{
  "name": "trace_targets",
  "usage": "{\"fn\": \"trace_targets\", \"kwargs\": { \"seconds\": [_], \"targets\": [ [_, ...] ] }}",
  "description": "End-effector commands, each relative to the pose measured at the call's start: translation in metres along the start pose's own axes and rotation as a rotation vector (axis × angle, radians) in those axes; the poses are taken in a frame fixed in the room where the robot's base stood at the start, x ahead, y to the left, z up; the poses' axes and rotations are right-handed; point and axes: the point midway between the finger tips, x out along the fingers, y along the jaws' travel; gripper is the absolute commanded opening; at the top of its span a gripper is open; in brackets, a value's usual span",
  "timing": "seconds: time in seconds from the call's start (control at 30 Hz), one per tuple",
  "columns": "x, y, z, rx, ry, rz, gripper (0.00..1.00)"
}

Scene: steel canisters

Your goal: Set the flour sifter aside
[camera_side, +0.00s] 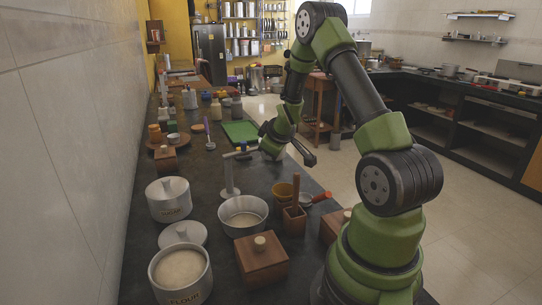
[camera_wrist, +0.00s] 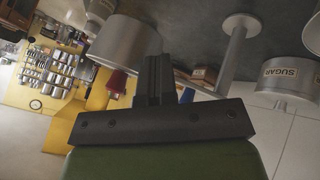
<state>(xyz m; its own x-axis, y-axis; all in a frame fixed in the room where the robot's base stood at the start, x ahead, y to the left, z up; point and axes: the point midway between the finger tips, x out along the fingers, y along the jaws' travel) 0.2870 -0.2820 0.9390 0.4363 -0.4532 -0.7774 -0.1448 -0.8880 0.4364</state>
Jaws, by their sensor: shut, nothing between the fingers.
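I cannot be sure which thing is the flour sifter. A small round metal utensil with a red handle (camera_side: 320,197) lies on the dark counter in the side view, right of the wooden mortar, and may be it. A wide, open metal pan (camera_side: 244,221) sits left of the mortar. My gripper (camera_wrist: 153,65) is shut and empty, its dark fingers together in the wrist view. In the side view my gripper is raised above the counter, behind the mortar and pan and apart from them.
An open flour canister (camera_side: 180,285) and a sugar canister (camera_side: 169,204) stand at left, a loose lid (camera_side: 182,234) between them. A metal post stand (camera_side: 229,178) rises behind the pan. Nearby are a wooden box (camera_side: 262,262), the mortar (camera_side: 294,222) and a brown cup (camera_side: 283,193).

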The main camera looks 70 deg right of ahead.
Motion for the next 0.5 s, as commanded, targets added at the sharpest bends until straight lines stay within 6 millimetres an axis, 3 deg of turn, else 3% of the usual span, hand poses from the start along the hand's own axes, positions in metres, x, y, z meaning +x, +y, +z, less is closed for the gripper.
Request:
{"fn": "trace_targets", "kwargs": {
  "seconds": [0.5],
  "targets": [
    [0.0053,0.0080,-0.0026,0.003,0.002,0.006,0.00]
  ]
}}
